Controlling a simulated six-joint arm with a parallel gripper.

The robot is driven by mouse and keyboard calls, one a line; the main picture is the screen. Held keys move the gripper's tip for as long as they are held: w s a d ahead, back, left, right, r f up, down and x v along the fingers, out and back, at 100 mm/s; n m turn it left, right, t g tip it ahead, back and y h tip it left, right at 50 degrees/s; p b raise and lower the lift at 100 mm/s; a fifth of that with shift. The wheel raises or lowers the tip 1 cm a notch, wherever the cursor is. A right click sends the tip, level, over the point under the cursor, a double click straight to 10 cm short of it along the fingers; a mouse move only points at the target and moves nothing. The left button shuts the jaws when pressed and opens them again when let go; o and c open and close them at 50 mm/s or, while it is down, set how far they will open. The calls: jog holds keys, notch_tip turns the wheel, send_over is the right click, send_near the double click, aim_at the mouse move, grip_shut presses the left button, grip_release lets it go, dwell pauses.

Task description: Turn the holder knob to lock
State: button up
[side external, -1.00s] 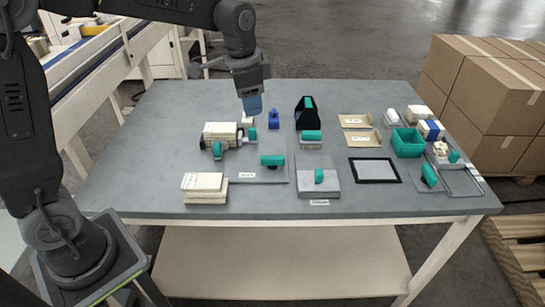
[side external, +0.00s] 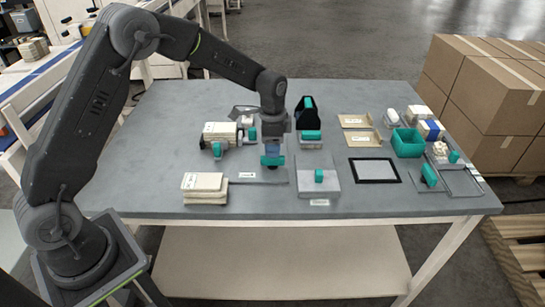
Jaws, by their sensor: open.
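Several teal handles or knobs stand on the table; no readable label shows which is the holder knob. My gripper (side external: 272,154) points down, open, with its bluish fingertips at the teal bar-shaped knob (side external: 272,161) on a flat grey plate (side external: 258,176). The fingers overlap the knob's top in this view; I cannot tell whether they touch it or straddle it. The knob's bar lies roughly left to right. Another teal knob (side external: 319,175) stands on a lighter grey plate (side external: 332,189) to the right. Another teal knob (side external: 217,150) is to the left.
Card stacks (side external: 204,188) lie at the front left and behind them (side external: 219,132). A black holder with a teal part (side external: 305,110) stands close behind right of my gripper. A teal bin (side external: 407,143) and a black frame (side external: 374,170) are to the right. The table's back left is clear.

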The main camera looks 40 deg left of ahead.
aim_at(273, 161)
jog(key=shift+f, duration=2.35)
grip_shut()
